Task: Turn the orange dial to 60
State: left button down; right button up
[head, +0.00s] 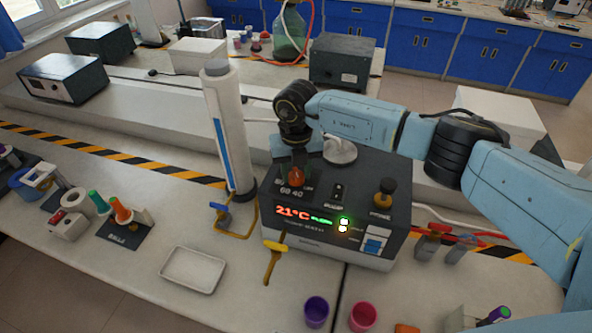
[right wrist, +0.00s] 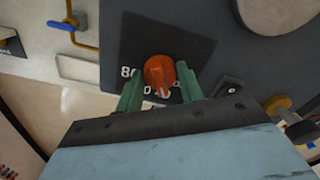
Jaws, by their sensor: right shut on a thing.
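The orange dial (head: 297,176) is on the top panel of a dark grey box (head: 330,205), with white numbers around it. In the right wrist view the dial (right wrist: 158,71) sits between the two green fingers of my right gripper (right wrist: 160,88), which is shut on it. The dial's white mark is at its lower end in that view; the number it points at is partly hidden. "80" shows to the dial's left. In the head view my right gripper (head: 292,160) comes down over the dial from behind. The box's display (head: 303,215) reads 21°C in red. My left gripper is out of view.
The box also has a black and yellow knob (head: 385,192), a small switch (head: 337,192) and a blue-white rocker (head: 373,241). A tall white cylinder (head: 228,130) stands to its left. An empty tray (head: 193,270), a purple cup (head: 316,312) and a pink cup (head: 362,317) are in front.

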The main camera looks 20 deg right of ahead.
aim_at(297, 171)
jog(key=m, duration=0.4)
jog(key=shift+r+m, duration=0.1)
jog(key=shift+m, duration=0.2)
jog(key=m+p, duration=0.1)
jog(key=m, duration=0.4)
jog(key=shift+d+p, duration=0.1)
jog(key=shift+p, duration=0.2)
jog(key=shift+m, duration=0.3)
jog(key=o, duration=1)
notch_tip(297, 171, up, 13)
jog(key=shift+r+b, duration=0.2)
jog(key=shift+b, duration=1.05)
